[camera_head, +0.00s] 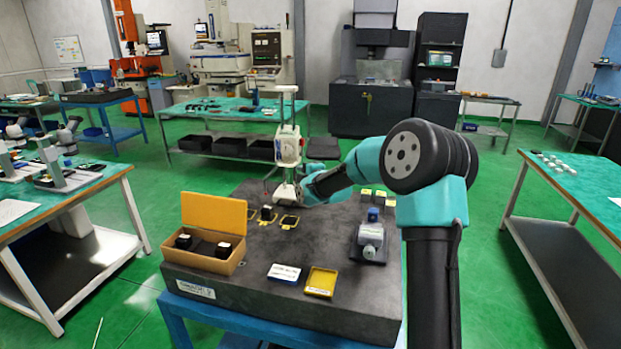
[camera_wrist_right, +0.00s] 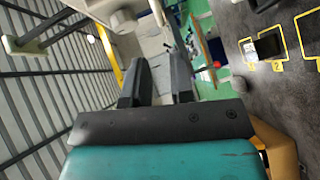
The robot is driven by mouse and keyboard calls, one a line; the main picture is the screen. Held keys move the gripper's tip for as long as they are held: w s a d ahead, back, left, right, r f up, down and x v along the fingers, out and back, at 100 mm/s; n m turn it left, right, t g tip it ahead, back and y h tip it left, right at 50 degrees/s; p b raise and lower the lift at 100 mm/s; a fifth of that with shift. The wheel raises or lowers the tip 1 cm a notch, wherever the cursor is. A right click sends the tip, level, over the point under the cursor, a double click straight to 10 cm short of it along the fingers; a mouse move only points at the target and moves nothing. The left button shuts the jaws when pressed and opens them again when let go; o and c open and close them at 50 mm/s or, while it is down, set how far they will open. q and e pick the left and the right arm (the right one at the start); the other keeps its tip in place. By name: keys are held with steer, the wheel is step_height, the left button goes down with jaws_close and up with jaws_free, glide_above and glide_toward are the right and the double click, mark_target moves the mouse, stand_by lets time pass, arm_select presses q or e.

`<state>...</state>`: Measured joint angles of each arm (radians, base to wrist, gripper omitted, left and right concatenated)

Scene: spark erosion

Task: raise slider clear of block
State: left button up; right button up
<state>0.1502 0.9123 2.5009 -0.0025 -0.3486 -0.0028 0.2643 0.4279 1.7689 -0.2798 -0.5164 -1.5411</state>
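A white gauge stand with a slim upright column stands at the back of the dark granite plate. Its slider (camera_head: 289,148) is a pale box on the column, above the white base (camera_head: 286,193). Small dark blocks sit on yellow-outlined squares nearby, one (camera_head: 267,213) just left of the base and another (camera_head: 289,220) in front. My right gripper (camera_head: 304,186) is close at the stand's right side, below the slider. In the right wrist view its two dark fingers (camera_wrist_right: 162,80) stand a little apart; whether they pinch anything is unclear. My left gripper is not in view.
An open orange box (camera_head: 214,254) with dark pieces stands front left on the plate. A white-blue card (camera_head: 284,273) and a yellow tray (camera_head: 321,282) lie at the front. The plate's middle is clear.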

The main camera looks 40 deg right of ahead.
steer(key=s, duration=0.5)
steer(key=shift+a+r, duration=0.2)
steer(key=shift+r, duration=0.2)
